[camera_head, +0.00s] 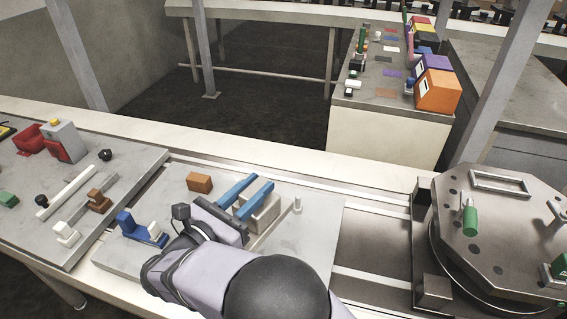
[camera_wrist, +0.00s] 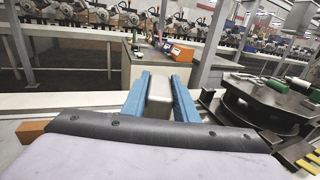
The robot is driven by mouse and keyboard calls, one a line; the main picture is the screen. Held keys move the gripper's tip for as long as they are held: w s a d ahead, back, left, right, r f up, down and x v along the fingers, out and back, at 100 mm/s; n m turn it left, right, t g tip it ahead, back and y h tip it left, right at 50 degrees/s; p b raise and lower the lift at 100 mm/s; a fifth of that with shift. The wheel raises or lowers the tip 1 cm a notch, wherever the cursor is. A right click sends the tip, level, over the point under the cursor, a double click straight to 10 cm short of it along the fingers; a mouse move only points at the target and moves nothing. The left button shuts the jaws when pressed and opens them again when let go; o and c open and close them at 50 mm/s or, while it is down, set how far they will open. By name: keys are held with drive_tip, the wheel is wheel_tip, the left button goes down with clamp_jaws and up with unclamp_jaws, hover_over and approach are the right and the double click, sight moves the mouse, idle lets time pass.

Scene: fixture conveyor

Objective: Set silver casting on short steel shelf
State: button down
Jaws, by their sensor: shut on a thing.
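My gripper (camera_head: 263,183), with two blue fingers, is shut on the silver casting (camera_head: 265,217), a pale grey block. The fingers lie along its sides, and the casting overlaps the middle plate in the head view. I cannot tell how far it is above that plate. In the wrist view the casting (camera_wrist: 159,90) sits between the blue fingers, with its lower part hidden. I cannot tell for certain which surface is the short steel shelf.
The middle plate (camera_head: 325,215) carries an orange-brown block (camera_head: 199,182), a blue fixture (camera_head: 138,231) and a small pin (camera_head: 297,205). The left plate (camera_head: 128,165) holds several parts. A steel turntable (camera_head: 490,230) stands right. A bench (camera_head: 365,100) with bins is behind.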

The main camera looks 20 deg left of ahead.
drive_tip(key=shift+n+y, duration=0.3)
drive_tip(key=shift+y, duration=0.2)
drive_tip(key=s+f, duration=0.1)
drive_tip(key=s, duration=0.1)
drive_tip(key=s+f, duration=0.1)
drive_tip(key=shift+s+f, duration=0.2)
drive_tip(key=shift+s, duration=0.15)
drive_tip(key=s+d+f+m+h, duration=0.1)
drive_tip(key=d+f, duration=0.2)
drive_tip(key=d, duration=0.3)
drive_tip(key=shift+s+d+f+h, duration=0.15)
drive_tip(key=shift+s+d+h, duration=0.15)
drive_tip(key=shift+d, duration=0.05)
wheel_tip(320, 180, down, 7)
drive_tip(key=b, duration=0.3)
drive_tip(key=shift+f+b, duration=0.5)
drive_tip(key=shift+b, duration=0.1)
idle(0.8)
